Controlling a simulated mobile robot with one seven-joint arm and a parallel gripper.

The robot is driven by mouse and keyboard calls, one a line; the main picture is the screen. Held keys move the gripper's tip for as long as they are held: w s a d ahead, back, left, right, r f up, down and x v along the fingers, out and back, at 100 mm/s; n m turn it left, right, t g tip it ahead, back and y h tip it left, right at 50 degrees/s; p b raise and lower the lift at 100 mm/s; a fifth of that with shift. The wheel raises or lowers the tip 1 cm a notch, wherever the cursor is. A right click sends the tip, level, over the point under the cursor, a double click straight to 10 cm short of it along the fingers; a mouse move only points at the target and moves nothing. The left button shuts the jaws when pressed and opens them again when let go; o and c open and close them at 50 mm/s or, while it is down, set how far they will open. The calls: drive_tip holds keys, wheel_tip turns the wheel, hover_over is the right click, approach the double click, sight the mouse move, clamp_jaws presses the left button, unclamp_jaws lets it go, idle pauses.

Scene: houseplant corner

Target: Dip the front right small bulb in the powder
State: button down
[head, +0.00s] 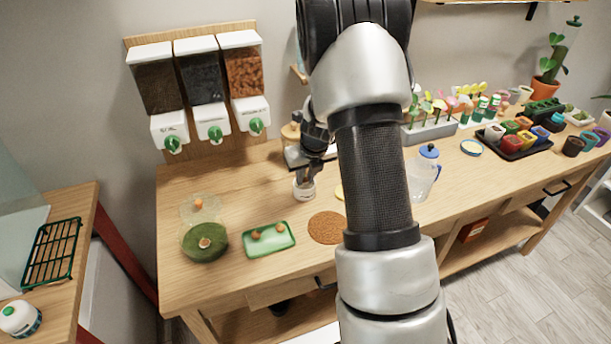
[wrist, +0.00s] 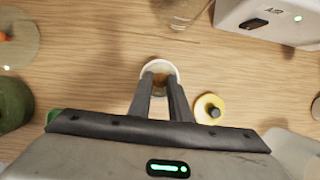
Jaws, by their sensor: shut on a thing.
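My gripper (wrist: 160,88) points down, its fingers reaching into the mouth of a small white pot (wrist: 147,69). The pot also stands on the bench in the head view (head: 303,190). The fingers are shut on a small brownish thing, seemingly a small bulb (wrist: 160,79), mostly hidden between the fingertips and the rim. Whether it touches powder I cannot tell. A green tray (head: 284,243) to the left holds two small brown bulbs, one at the left (head: 255,235) and one at the right (head: 280,228).
A yellow lid (wrist: 202,108) lies right of the pot. A cork mat (head: 327,228) lies in front. A mossy green round (head: 205,246) and a clear dish (head: 187,208) are at the left. Dispensers (head: 210,90) hang behind. A blue-lidded jug (head: 422,175) stands right of my arm.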

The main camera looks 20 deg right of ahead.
sight(305, 181)
drive_tip(key=shift+r+p, duration=2.55)
drive_tip(key=shift+r, duration=0.55)
drive_tip(key=shift+f, duration=0.1)
